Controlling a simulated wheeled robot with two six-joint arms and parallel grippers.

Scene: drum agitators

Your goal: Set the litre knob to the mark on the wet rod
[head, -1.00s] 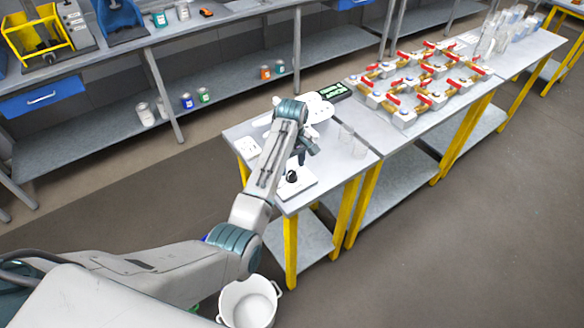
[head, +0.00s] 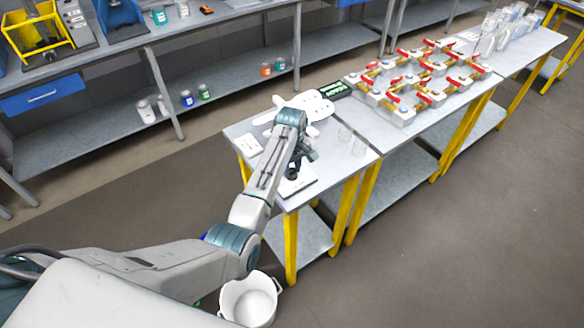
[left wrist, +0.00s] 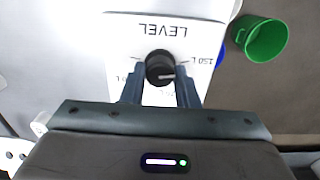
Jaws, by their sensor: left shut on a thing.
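The litre knob (left wrist: 160,67) is round and black, with a white pointer line toward the right of the left wrist view. It sits on a white panel (left wrist: 125,32) marked LEVEL, which reads upside down; "150 L" shows to the right of the knob. My left gripper (left wrist: 160,90) has one finger on each side of the knob and is shut on it. In the head view the left gripper (head: 295,168) is low over the white base plate (head: 305,182) near the table's front corner and mostly covers the knob. I cannot make out the wet rod or its mark. My right gripper is not in view.
Clear beakers (head: 358,146) stand right of the panel. A green-lit display (head: 335,90) is at the table's back. Red-handled valves (head: 420,85) fill the adjoining table. A white bucket (head: 250,302) is on the floor; a green container (left wrist: 262,38) shows beyond the panel.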

